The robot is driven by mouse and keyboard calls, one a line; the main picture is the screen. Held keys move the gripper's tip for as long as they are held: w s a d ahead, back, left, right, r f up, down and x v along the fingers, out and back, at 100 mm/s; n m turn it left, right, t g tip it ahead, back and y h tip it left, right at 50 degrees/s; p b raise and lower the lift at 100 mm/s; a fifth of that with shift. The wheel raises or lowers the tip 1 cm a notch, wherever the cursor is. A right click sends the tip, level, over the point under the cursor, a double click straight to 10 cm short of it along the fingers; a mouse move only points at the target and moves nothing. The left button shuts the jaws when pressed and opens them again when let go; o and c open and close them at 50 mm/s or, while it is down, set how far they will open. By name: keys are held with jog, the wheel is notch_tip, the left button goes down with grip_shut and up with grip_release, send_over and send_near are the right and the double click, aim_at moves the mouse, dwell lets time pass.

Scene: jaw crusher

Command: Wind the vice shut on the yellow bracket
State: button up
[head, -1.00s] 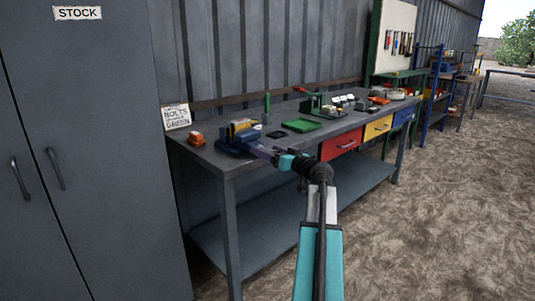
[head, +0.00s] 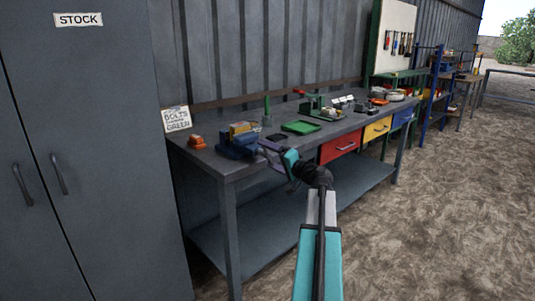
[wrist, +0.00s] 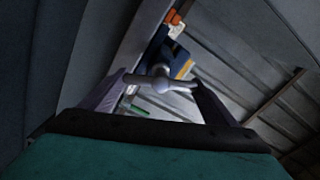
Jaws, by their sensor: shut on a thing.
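The blue vice (head: 236,149) stands on the near left end of the grey workbench. The yellow bracket (head: 241,127) shows at the top of the vice; whether the jaws touch it cannot be told. In the wrist view the vice (wrist: 160,48) and the yellow bracket (wrist: 184,69) lie beyond my fingers. My gripper (head: 266,149) is at the vice's right front side. In the wrist view my gripper (wrist: 163,90) is shut on the grey vice handle (wrist: 160,81), which spans between the two fingers. The vice screw is mostly hidden behind the handle.
An orange object (head: 197,141) sits left of the vice, before a sign (head: 177,118). A green tray (head: 301,127) and a small dark item (head: 276,136) lie to the right. A grey cabinet (head: 95,170) stands close on the left. Open floor lies to the right.

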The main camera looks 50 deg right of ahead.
jog(key=m+p, duration=0.1)
jog(key=m, duration=0.1)
jog(key=m+p, duration=0.1)
jog(key=m, duration=0.1)
jog(key=shift+w+r+m+p, duration=0.1)
jog(key=shift+r+m+p, duration=0.1)
jog(key=shift+m+p, duration=0.1)
jog(key=shift+f+m+p, duration=0.2)
jog(key=shift+m+p, duration=0.4)
jog(key=shift+m, duration=0.5)
jog(key=o, duration=1)
jog(key=shift+o, duration=0.2)
jog(key=shift+f, duration=0.1)
jog(key=s+a, duration=0.1)
jog(key=s, duration=1.2)
jog(key=shift+s, duration=0.4)
